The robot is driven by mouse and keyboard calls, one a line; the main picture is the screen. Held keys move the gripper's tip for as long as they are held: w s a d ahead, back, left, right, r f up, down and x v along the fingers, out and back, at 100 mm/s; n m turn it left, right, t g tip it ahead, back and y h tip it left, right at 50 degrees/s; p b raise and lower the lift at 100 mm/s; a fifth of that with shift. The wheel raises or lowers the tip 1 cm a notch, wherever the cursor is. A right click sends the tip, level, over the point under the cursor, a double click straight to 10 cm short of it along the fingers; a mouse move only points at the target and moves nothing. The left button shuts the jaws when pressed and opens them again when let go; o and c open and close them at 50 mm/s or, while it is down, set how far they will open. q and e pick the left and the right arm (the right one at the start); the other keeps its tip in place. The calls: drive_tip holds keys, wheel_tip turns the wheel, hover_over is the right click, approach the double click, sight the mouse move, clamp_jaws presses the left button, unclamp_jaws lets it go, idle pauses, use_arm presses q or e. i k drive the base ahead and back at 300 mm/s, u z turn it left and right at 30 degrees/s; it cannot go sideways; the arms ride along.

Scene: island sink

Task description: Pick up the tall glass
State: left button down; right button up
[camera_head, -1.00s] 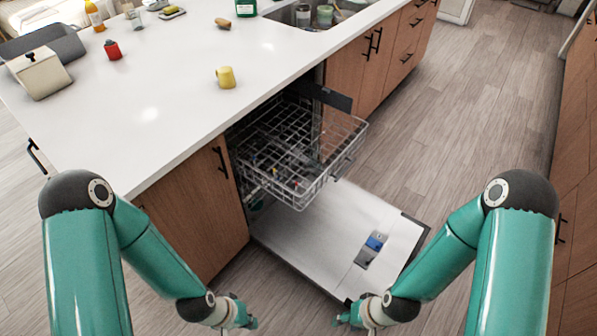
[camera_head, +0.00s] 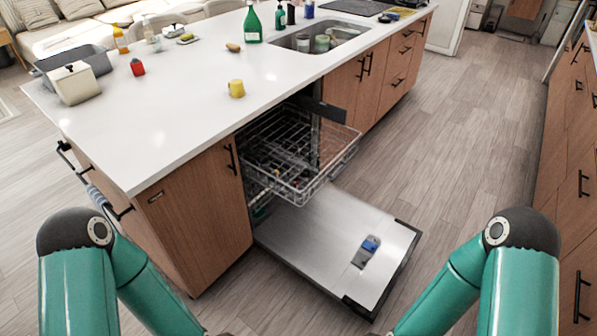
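A small clear object that looks like a glass (camera_head: 149,32) stands at the far left of the white island counter, beside an orange-labelled bottle. I cannot tell for sure that it is the tall glass. Two cups (camera_head: 303,43) (camera_head: 322,43) stand in the sink, too small to make out well. The dishwasher's pulled-out rack (camera_head: 325,178) holds small items that I cannot identify. Both my arms come in at the bottom corners, and both grippers lie below the picture's edge, well away from the counter's far side.
The dishwasher door (camera_head: 330,235) hangs open into the floor space before me. The floor (camera_head: 440,150) at right is clear.

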sight(312, 170)
drive_tip(key=z, duration=0.3)
drive_tip(key=i, duration=1)
drive_tip(key=u, duration=1.9)
drive_tip(key=k, duration=0.4)
drive_tip(key=z, duration=0.4)
drive_tip(key=i, duration=0.45)
drive_tip(key=z, duration=0.1)
